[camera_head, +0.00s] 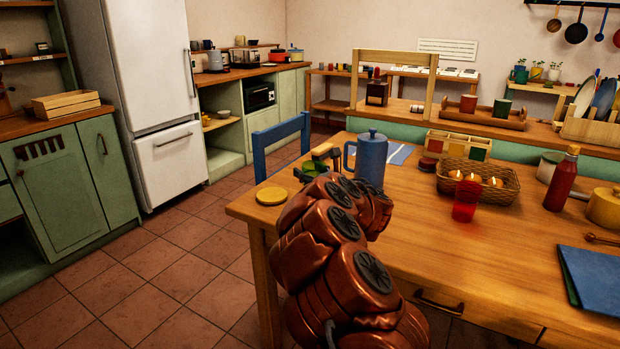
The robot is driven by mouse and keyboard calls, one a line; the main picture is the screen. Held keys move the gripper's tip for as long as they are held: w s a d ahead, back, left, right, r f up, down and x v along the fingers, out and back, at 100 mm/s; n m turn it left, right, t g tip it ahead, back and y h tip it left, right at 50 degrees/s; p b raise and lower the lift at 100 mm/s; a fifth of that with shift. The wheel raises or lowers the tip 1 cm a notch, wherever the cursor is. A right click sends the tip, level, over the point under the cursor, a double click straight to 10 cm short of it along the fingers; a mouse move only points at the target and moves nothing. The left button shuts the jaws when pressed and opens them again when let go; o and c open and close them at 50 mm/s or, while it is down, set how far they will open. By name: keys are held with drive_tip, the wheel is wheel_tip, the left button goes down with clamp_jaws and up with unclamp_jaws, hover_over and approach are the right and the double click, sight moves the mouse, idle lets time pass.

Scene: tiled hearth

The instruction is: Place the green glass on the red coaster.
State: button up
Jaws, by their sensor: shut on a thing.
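My gripper (322,155) is over the left part of the table, left of the blue pot, and mostly hidden behind my copper arm. It is shut on the green glass (314,168), of which only a small green part shows beside the arm. Whether the glass touches the table cannot be told. The red coaster (427,164) appears as a small round red disc, right of the blue pot and left of the wicker basket. It looks bare and is well to the right of my gripper.
A blue pot (371,160) stands between my gripper and the red coaster. A yellow coaster (271,196) lies near the left table edge. A red glass (465,201) stands before a wicker basket (498,186) with candles. A red bottle (562,181) stands at right. The table's middle front is clear.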

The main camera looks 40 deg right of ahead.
drive_tip(key=shift+f, duration=0.9)
drive_tip(key=shift+f+b, duration=0.2)
drive_tip(key=shift+b, duration=0.1)
drive_tip(key=o, duration=1.5)
drive_tip(key=shift+o, duration=0.2)
drive_tip(key=shift+r, duration=0.1)
drive_tip(key=shift+r+p, duration=0.15)
drive_tip(key=shift+p, duration=0.2)
drive_tip(key=shift+s, duration=0.3)
drive_tip(key=s, duration=0.3)
drive_tip(key=s+a, duration=0.1)
drive_tip(key=s, duration=0.3)
drive_tip(key=s+a, duration=0.1)
drive_tip(key=s, duration=0.3)
drive_tip(key=shift+s, duration=0.15)
